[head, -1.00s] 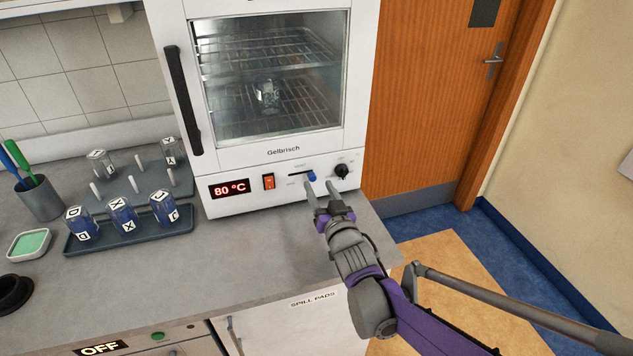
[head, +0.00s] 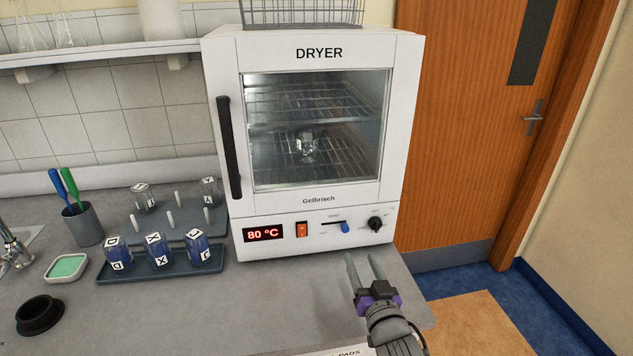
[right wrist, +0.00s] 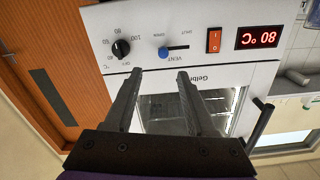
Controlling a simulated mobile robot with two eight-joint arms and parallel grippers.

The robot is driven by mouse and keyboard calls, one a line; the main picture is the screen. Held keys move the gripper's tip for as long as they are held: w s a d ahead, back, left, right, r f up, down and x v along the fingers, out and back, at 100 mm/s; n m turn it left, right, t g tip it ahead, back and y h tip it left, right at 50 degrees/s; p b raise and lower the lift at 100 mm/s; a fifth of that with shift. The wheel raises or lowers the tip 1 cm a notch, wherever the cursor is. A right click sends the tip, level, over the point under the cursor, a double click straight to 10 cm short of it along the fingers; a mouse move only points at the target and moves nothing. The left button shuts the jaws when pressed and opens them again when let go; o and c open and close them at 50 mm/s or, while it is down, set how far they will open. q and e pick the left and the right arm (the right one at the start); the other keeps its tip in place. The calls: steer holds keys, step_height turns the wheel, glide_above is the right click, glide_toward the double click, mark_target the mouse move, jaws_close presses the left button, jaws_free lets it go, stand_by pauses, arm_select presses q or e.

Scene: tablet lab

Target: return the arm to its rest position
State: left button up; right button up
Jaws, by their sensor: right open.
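My right gripper (head: 367,272) is open and empty, in front of the dryer's lower right control panel and above the bench's right end. In the right wrist view its two fingers (right wrist: 158,92) stand apart with nothing between them, and the dryer's panel shows beyond, upside down. The white dryer (head: 215,120) has its door shut, with a glass item (head: 306,141) on the lower rack inside. Its display (head: 263,233) reads 80 °C. The blue slider knob (head: 345,227) sits at the right of its slot, left of the black dial (head: 375,224). My left gripper is not in view.
A tray (head: 160,272) holds blue-filled labelled bottles on the grey bench (head: 230,310), with a peg rack (head: 172,232) behind. A pen cup (head: 82,226), a green sponge dish (head: 67,267) and a black ring (head: 39,315) stand at left. The orange door (head: 445,130) is at right.

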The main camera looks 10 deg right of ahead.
steer(key=s+f+n+g+p, duration=0.1)
steer(key=s+f+g+p, duration=0.2)
steer(key=s, duration=0.9)
steer(key=s+f+g+p, duration=0.3)
steer(key=s+f+g, duration=0.2)
steer(key=s+g, duration=0.4)
steer(key=s, duration=0.3)
steer(key=shift+s+f+n+g+h, duration=0.3)
steer(key=shift+s+n, duration=0.1)
